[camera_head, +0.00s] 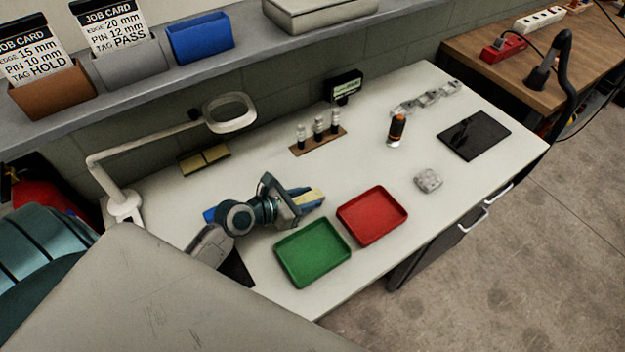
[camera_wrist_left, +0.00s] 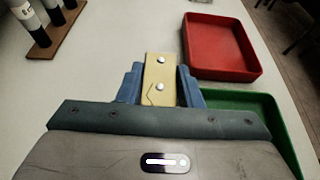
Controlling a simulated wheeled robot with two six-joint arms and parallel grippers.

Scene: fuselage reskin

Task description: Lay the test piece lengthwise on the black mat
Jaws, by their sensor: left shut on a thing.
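My left gripper (camera_head: 309,197) is shut on the test piece, a flat yellowish strip (camera_head: 313,196), above the white bench behind the green and red trays. A flat black square (camera_head: 474,135), which looks like the mat, lies at the bench's far right, well apart from the gripper. Another dark flat patch (camera_head: 238,268) is partly hidden by my left arm. My right gripper is out of view.
A green tray (camera_head: 313,253) and a red tray (camera_head: 372,215) stand in front of the gripper. A rack of bottles (camera_head: 318,133), an orange-black tool (camera_head: 396,130) and a grey block (camera_head: 428,180) stand on the bench. A lamp (camera_head: 230,113) overhangs its left. Bare bench surrounds the block.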

